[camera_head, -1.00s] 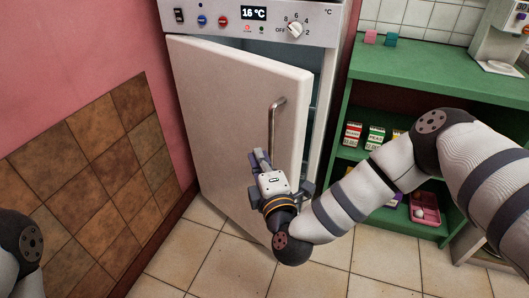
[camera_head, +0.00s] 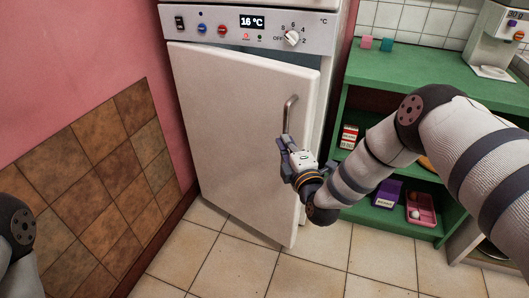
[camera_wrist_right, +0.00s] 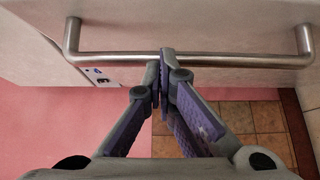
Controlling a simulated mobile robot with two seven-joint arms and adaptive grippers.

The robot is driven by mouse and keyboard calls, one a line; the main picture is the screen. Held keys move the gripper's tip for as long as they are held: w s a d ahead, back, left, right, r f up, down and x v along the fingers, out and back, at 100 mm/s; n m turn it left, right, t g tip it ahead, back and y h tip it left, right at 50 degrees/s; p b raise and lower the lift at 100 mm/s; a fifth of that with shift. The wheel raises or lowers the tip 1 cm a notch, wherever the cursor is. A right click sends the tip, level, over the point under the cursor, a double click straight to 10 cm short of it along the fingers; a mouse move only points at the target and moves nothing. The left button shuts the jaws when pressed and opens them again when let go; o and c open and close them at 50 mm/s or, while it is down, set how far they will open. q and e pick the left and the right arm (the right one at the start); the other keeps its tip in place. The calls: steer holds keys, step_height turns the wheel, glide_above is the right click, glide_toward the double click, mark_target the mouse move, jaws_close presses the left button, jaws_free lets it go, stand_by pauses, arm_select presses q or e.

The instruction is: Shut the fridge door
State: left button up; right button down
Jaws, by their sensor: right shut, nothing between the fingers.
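The white fridge door (camera_head: 225,130) stands slightly ajar, with a narrow dark gap along its top edge below the control panel (camera_head: 258,28). Its metal bar handle (camera_head: 290,114) is on the right side of the door. My right gripper (camera_head: 283,147) is shut and empty at the door's front, by the lower end of the handle. In the right wrist view the closed fingertips (camera_wrist_right: 163,60) meet the line of the handle bar (camera_wrist_right: 110,57); I cannot tell whether they touch it or the door. My left gripper is out of view.
A green shelf unit (camera_head: 430,78) with boxes and a pink tray (camera_head: 428,213) stands to the right, behind my right arm. A pink wall with brown tiles (camera_head: 95,165) is on the left. The tiled floor (camera_head: 230,268) before the door is clear.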

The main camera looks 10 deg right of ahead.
mark_target(314, 124)
steer(key=w+d+b, duration=0.1)
steer(key=w+d, duration=0.1)
steer(key=d, duration=0.1)
steer(key=w+d+b, duration=0.1)
steer(key=w+d, duration=0.2)
steer(key=w+d+b, duration=0.1)
steer(key=w+d, duration=0.1)
steer(key=d, duration=0.2)
steer(key=shift+w+f+b, duration=0.25)
steer(key=shift+w+b, duration=0.1)
steer(key=shift+w, duration=0.05)
steer(key=shift+w+d+r, duration=0.2)
steer(key=shift+d+r, duration=0.05)
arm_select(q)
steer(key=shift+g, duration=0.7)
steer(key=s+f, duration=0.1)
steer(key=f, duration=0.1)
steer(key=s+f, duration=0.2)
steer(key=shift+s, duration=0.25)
arm_select(e)
steer(key=shift+r, duration=0.1)
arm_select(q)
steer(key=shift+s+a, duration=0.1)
arm_select(e)
steer(key=shift+s, duration=0.1)
